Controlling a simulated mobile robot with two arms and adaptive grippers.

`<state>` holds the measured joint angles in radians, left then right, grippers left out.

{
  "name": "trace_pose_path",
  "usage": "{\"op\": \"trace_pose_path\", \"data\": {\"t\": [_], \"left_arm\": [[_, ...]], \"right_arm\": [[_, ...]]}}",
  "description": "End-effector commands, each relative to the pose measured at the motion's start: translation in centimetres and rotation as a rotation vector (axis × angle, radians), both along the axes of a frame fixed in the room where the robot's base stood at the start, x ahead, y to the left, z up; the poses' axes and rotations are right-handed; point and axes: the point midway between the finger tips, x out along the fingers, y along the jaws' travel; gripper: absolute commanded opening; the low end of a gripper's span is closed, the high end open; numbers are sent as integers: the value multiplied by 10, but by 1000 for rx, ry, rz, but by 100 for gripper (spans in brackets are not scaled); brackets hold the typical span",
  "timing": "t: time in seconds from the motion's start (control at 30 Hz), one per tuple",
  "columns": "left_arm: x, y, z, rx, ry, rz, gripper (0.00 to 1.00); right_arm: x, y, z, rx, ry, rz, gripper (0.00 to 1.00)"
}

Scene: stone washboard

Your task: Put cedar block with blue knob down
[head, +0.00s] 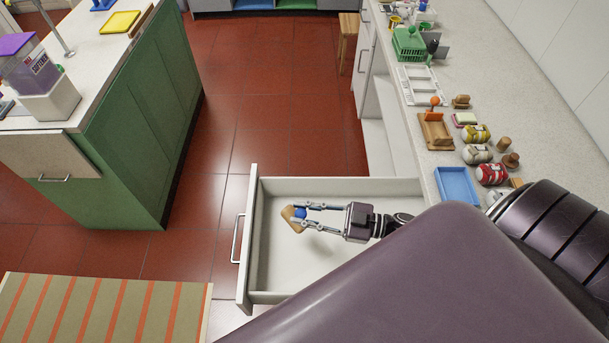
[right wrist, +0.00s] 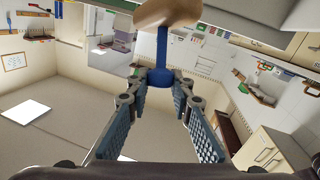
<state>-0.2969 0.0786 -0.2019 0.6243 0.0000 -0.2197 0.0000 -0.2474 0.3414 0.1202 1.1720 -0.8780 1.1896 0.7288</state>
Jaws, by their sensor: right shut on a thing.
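The cedar block with blue knob shows as a light-brown wooden block (head: 289,219) with a blue knob (head: 301,212) in the head view. My right gripper (head: 305,212) is shut on the blue knob and holds the block over the open white drawer (head: 335,187), near its front panel. In the right wrist view, the blue knob (right wrist: 160,77) is between the fingertips of the right gripper (right wrist: 158,84). The brown block (right wrist: 165,14) is beyond it at the top edge, partly cut off. My left gripper is not in view.
The visible drawer floor looks empty. The counter (head: 510,95) at the right carries a blue tray (head: 457,187), several jars, a wooden holder (head: 435,131) and a green basket (head: 408,44). A green island (head: 135,140) stands at the left, and a striped rug (head: 100,308) lies at lower left.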

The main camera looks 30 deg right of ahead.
Motion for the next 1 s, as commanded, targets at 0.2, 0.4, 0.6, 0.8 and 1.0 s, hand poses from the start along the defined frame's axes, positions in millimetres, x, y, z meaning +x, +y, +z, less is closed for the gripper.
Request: {"op": "trace_pose_path", "data": {"t": [0.2, 0.4, 0.6, 0.8, 1.0], "left_arm": [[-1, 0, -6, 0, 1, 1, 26], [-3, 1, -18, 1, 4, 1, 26], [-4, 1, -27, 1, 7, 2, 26], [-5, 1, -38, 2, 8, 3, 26], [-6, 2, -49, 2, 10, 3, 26]], "right_arm": [[1, 1, -39, 4, 1, -2, 0], [1, 1, -74, 4, 1, -2, 0], [1, 1, -92, 2, -1, -1, 0], [1, 1, -110, 2, 0, -2, 0], [1, 1, -128, 2, -1, -1, 0]]}}
